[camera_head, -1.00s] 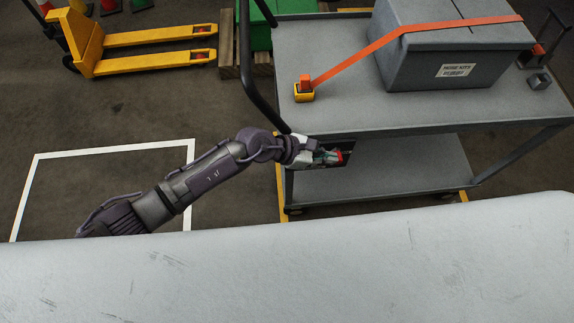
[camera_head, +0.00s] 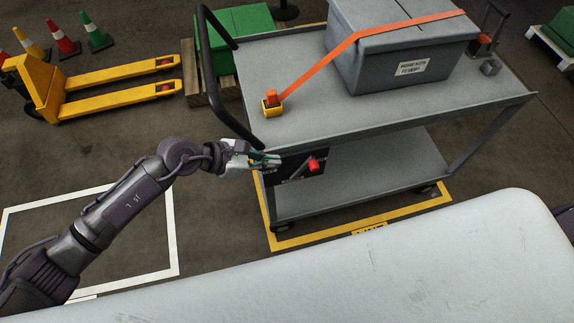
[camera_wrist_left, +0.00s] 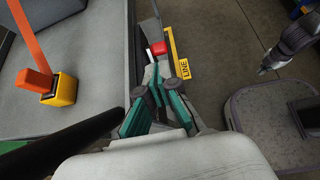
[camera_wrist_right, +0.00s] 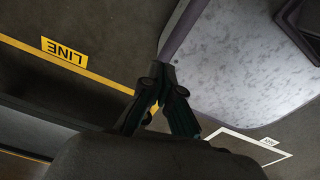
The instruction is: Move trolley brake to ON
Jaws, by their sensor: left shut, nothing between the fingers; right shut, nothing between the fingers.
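The grey trolley (camera_head: 300,98) stands ahead, with a dark brake panel (camera_head: 290,170) on its near side at the left end. A lever with a red knob (camera_head: 314,165) is on the panel, the knob towards the right; the panel's lettering is too small to read. My left gripper (camera_head: 276,160) is shut and empty at the panel's upper left, apart from the red knob. In the left wrist view the knob (camera_wrist_left: 158,48) shows just beyond the fingertips (camera_wrist_left: 158,68). My right gripper (camera_wrist_right: 163,72) is shut and empty over the floor, seen only in its own wrist view.
A grey box (camera_head: 405,55) sits on the trolley under an orange strap (camera_head: 345,50) with a yellow buckle (camera_head: 272,106). The black push handle (camera_head: 222,90) rises close to my left gripper. A yellow pallet truck (camera_head: 110,95) stands at the back left.

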